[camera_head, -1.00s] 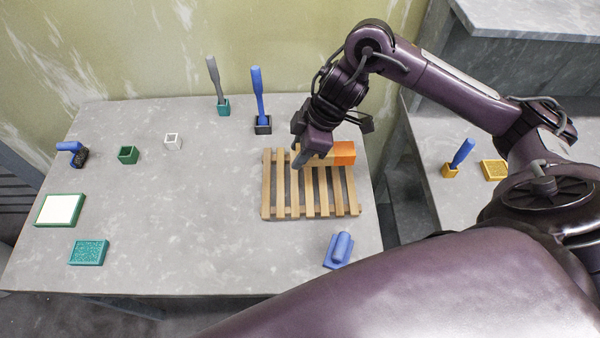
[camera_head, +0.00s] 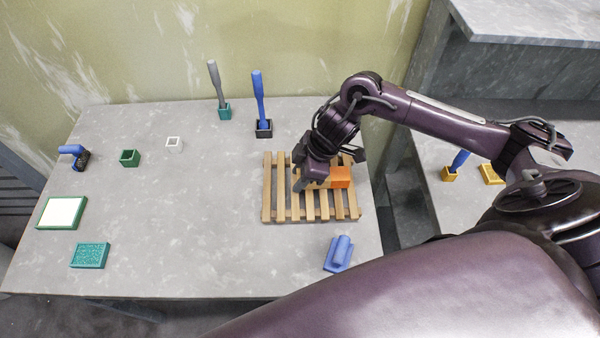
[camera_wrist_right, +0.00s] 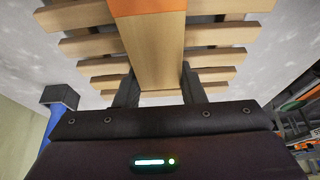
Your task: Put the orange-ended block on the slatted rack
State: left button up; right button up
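The orange-ended block (camera_head: 341,177) is a pale wooden bar with an orange end, lying level at the slatted rack (camera_head: 267,210). In the right wrist view the block (camera_wrist_right: 158,45) runs between the two fingers, its orange end away from the gripper. My right gripper (camera_head: 308,186) is over the rack, its fingers (camera_wrist_right: 159,88) closed against the block's sides. The block is right at the slats; I cannot tell whether it touches them. The rack's slats (camera_wrist_right: 95,45) show on both sides of the block. My left gripper is not in view.
A blue-handled tool (camera_head: 260,100) and a grey-handled tool (camera_head: 217,85) stand in holders behind the rack. A blue piece (camera_head: 338,254) lies in front of it. Small containers and a white-topped tray (camera_head: 60,213) are at left. The table's middle is clear.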

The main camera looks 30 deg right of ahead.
jog(key=o, duration=0.5)
jog(key=shift+c, duration=0.2)
jog(key=v, duration=1.2)
jog(key=shift+r+b, duration=0.15)
jog(key=shift+b, duration=0.3)
